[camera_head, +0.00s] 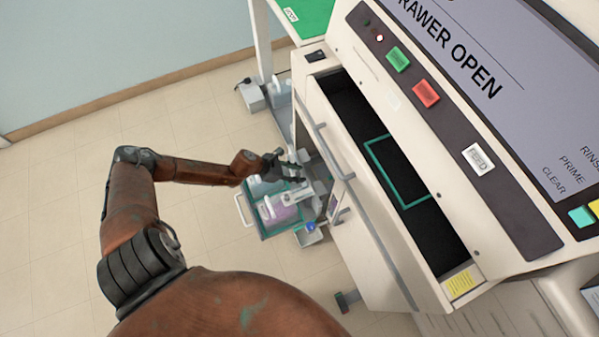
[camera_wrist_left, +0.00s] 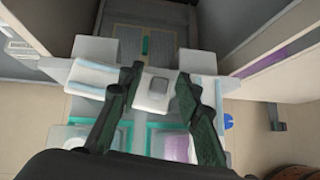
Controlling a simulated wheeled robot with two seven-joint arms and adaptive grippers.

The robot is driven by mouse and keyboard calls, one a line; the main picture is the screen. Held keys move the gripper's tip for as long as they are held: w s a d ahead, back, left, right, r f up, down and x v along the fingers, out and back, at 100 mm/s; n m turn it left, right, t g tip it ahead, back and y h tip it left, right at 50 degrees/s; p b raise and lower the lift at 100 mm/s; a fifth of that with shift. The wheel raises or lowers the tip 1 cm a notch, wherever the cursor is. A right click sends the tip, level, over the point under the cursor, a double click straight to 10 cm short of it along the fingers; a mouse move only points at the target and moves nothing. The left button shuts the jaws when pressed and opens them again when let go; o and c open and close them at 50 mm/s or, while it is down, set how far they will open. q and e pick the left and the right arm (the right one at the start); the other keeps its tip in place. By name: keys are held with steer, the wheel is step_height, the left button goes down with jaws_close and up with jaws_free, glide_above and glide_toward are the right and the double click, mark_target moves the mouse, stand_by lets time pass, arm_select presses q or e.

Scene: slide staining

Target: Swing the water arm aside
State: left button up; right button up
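My left gripper (camera_head: 292,168) reaches in from the left over an open drawer with teal-edged trays (camera_head: 264,222) in the machine's lower front. In the left wrist view my left gripper (camera_wrist_left: 160,76) has its two dark fingers spread apart. A pale block with a grey square on top (camera_wrist_left: 156,92) lies between and below the fingers. It looks like part of the water arm, but I cannot tell for sure. I see no clear contact between the fingers and it. In the head view the gripper partly hides this area. My right gripper is in neither view.
The machine's control panel (camera_head: 427,93) reads "DRAWER OPEN". A dark slot with a teal frame (camera_head: 372,150) lies below it. A handle bar (camera_head: 330,155) stands close beside my left gripper. A blue knob (camera_head: 310,226) sits near the trays. The floor (camera_head: 60,230) at left is clear.

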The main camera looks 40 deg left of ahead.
arm_select(q)
steer(key=shift+c, duration=0.4)
jaws_close()
stand_by(0.4)
